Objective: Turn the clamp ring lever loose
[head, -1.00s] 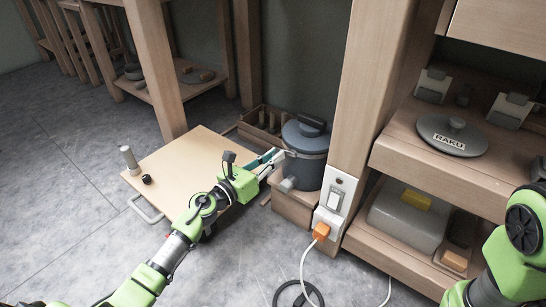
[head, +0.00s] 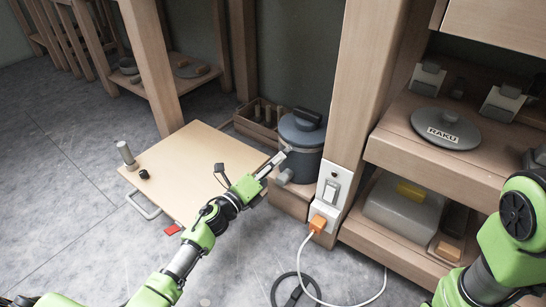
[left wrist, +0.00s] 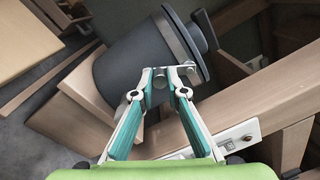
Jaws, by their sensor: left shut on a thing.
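A dark grey round bin (head: 300,163) with a lidded top stands on a low wooden block; it also shows tilted in the left wrist view (left wrist: 125,75). A clamp ring (left wrist: 188,45) runs around it under the lid. My left gripper (head: 284,154) is at the bin's left front side. In the left wrist view its teal fingers (left wrist: 160,72) close in on a small grey piece at the ring, which looks like the clamp ring lever. The fingertips hide most of it. My right arm shows at the right edge, but its gripper is out of view.
A white socket box (head: 328,195) with an orange plug (head: 318,223) and white cable is on the post right of the bin. A low board (head: 195,165) lies to the left. Wooden shelves (head: 440,125) stand right. A wooden crate (head: 258,125) is behind.

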